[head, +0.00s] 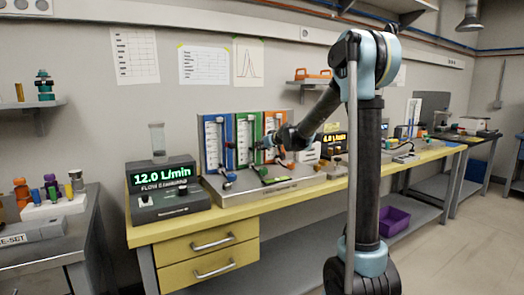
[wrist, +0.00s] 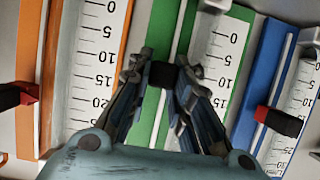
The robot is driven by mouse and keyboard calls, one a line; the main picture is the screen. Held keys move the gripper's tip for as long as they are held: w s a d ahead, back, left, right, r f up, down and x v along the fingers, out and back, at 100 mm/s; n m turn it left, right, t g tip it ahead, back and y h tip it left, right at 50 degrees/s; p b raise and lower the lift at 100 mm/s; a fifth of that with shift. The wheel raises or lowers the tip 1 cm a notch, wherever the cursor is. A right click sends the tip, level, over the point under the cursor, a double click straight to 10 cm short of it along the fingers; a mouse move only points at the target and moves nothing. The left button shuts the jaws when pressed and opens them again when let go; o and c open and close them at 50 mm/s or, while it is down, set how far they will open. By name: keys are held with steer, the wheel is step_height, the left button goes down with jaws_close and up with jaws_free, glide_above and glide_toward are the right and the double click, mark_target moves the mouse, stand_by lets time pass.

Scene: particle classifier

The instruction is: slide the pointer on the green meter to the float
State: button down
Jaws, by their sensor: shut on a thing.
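The green meter (wrist: 146,127) fills the middle of the wrist view, with its white scale (wrist: 222,60) to the right of the slot. A black pointer block (wrist: 163,74) sits between my fingertips, in front of the green panel. My gripper (wrist: 162,76) is shut on this block, which appears roughly level with the 10 to 15 marks. The fingers cover part of the scale. I cannot make out the float. In the head view the green meter (head: 246,127) stands between the other two, with my gripper (head: 268,143) at its right front.
The orange meter (wrist: 112,77) is on the left in the wrist view, with a red-and-black pointer (wrist: 18,95). The blue meter (wrist: 259,72) is on the right, with a similar pointer (wrist: 280,120). In the head view, a flow calibrator (head: 160,185) stands left of the meters.

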steer(key=c, duration=1.7)
jaws_free()
steer(key=shift+v, duration=5.95)
steer(key=shift+d+f, duration=0.1)
steer(key=shift+d, duration=0.05)
steer(key=s+d+f+m+g+h, duration=0.2)
steer(key=s+d+f, duration=0.5)
steer(key=s, duration=0.7)
steer(key=s+d+f+m+g+h, duration=0.2)
steer(key=s+d+f, duration=0.5)
steer(key=s, duration=0.8)
steer(key=s+d+f+m+g+h, duration=0.2)
steer(key=s+d+f+g, duration=0.3)
steer(key=s+f, duration=0.6)
steer(key=shift+s+d+f+m+h, duration=0.1)
steer(key=shift+s+d+h, duration=0.15)
steer(key=shift+s+d, duration=0.35)
steer(key=shift+s+d+f+m+h, duration=0.1)
steer(key=shift+s+d+h, duration=0.15)
steer(key=shift+s, duration=0.5)
steer(key=shift+s+d+m+h, duration=0.1)
steer(key=shift+s+d+h, duration=0.1)
steer(key=shift+s+d, duration=0.4)
